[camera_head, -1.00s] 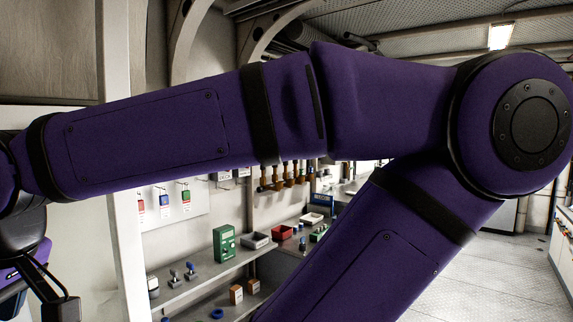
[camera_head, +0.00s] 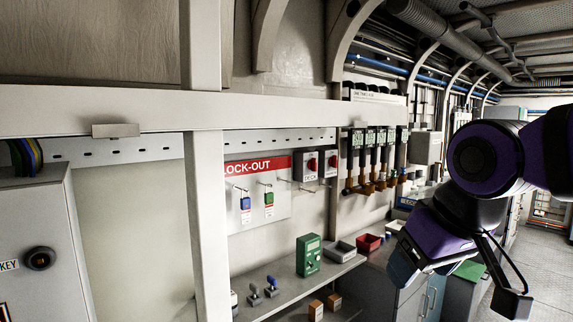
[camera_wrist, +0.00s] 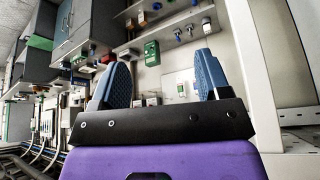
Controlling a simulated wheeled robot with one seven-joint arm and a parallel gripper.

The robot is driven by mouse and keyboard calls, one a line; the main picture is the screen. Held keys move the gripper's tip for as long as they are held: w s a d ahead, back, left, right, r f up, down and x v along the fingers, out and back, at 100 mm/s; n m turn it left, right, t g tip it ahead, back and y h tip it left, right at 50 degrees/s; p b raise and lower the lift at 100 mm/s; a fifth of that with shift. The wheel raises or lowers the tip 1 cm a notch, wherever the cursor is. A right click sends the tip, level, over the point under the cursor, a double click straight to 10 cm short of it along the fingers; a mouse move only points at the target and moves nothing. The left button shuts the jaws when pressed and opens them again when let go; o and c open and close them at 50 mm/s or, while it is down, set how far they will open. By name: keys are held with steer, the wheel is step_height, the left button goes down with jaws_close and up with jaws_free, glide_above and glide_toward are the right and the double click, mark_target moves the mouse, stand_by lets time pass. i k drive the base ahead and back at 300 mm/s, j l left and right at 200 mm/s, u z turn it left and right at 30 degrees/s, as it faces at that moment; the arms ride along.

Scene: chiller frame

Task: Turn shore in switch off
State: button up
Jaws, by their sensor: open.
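No switch in view carries a readable "shore in" label. A round black knob (camera_head: 40,258) is on the front of a grey cabinet (camera_head: 50,225) at the left edge of the head view, beside a partly cut-off label ending in "KEY". Two grey boxes with red round controls (camera_head: 310,166) are on the back wall right of the lock-out sign. My gripper (camera_wrist: 161,70) is open and empty, its two blue fingers apart in the wrist view. In the head view, my purple wrist hangs at the right, away from the cabinet and the wall boxes.
A pale post (camera_head: 206,225) and crossbeam (camera_head: 290,116) stand between the cabinet and the lock-out board (camera_head: 240,215) with blue and green padlocks. A shelf holds a green meter (camera_head: 308,254), a grey tray (camera_head: 342,251) and a red bin (camera_head: 368,243). Clear floor (camera_head: 550,270) is at the right.

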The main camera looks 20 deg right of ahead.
mark_target(332, 160)
steer(key=z, duration=0.6)
steer(key=i+z, duration=0.4)
steer(key=i, duration=0.7)
